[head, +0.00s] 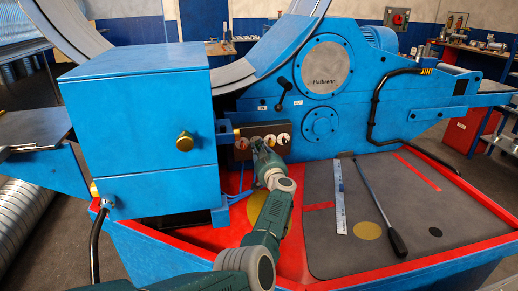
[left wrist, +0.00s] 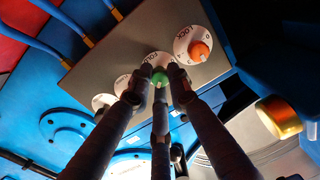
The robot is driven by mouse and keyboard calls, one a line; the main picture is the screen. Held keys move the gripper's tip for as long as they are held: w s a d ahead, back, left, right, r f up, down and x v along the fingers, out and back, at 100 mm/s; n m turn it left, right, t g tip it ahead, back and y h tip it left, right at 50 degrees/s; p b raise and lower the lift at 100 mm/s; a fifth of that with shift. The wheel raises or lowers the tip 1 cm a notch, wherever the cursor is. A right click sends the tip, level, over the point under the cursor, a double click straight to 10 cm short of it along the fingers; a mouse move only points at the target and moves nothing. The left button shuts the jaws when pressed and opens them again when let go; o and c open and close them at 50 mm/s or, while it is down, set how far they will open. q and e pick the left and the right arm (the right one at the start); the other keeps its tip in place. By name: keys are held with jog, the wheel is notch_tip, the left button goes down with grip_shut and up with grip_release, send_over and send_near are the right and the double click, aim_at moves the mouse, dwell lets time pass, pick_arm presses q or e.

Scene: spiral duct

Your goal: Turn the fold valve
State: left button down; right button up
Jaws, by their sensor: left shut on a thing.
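The valve panel (head: 250,131) is a dark plate with a row of several round white dials on the blue machine, right of the big blue box. In the left wrist view the panel (left wrist: 225,68) shows tilted. The fold valve (left wrist: 159,77) has a green knob on a white dial whose lettering is partly covered by the fingers. My left gripper (left wrist: 156,86) has its three fingers closed around this green knob. In the head view my left gripper (head: 262,150) is at the panel and hides part of the dials. My right gripper is not in view.
The lock valve (left wrist: 200,48), with an orange knob, sits beside the fold valve. A brass knob (head: 184,142) sticks out from the blue box (head: 140,115). Blue hoses (left wrist: 65,15) run into the panel. A ruler (head: 339,195) and a black-handled bar (head: 398,243) lie on the grey mat.

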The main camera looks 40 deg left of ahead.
pick_arm(q)
jog(key=shift+f+n, duration=0.1)
jog(key=shift+n, duration=0.4)
jog(key=n, duration=0.4)
jog(key=shift+p, duration=0.3)
jog(key=n, duration=0.4)
jog(key=shift+d+h, duration=0.1)
jog(key=shift+h, duration=0.2)
jog(key=shift+f+n, duration=0.1)
jog(key=shift+n, duration=0.3)
jog(key=c, duration=1.7)
grip_release()
jog(key=shift+o, duration=0.3)
notch_tip(320, 180, up, 10)
jog(key=shift+r, duration=0.1)
